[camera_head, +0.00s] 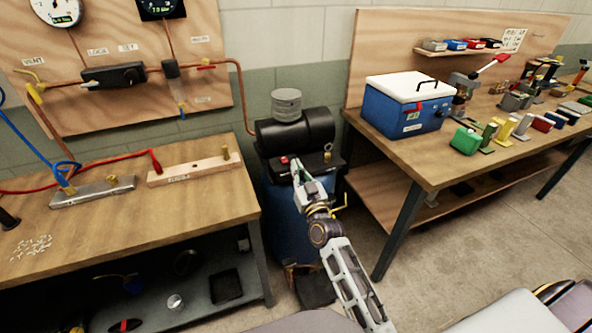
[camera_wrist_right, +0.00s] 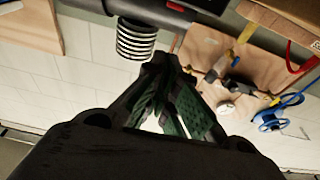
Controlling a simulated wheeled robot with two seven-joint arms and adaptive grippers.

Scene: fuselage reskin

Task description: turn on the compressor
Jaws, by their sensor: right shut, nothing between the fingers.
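The compressor stands on the floor between the two benches, with a black motor body (camera_head: 300,128), a grey ribbed cylinder (camera_head: 287,104) on top and a blue tank (camera_head: 285,225) below. A small red button (camera_head: 284,160) shows on its black front panel. My right gripper (camera_head: 296,164) is shut and empty, with its tips at that panel just right of the red button. I cannot tell whether they touch. My left gripper is not in view.
The right bench (camera_head: 420,165) holds a blue cooler (camera_head: 402,115) and several tools. Grey floor lies clear in front of it.

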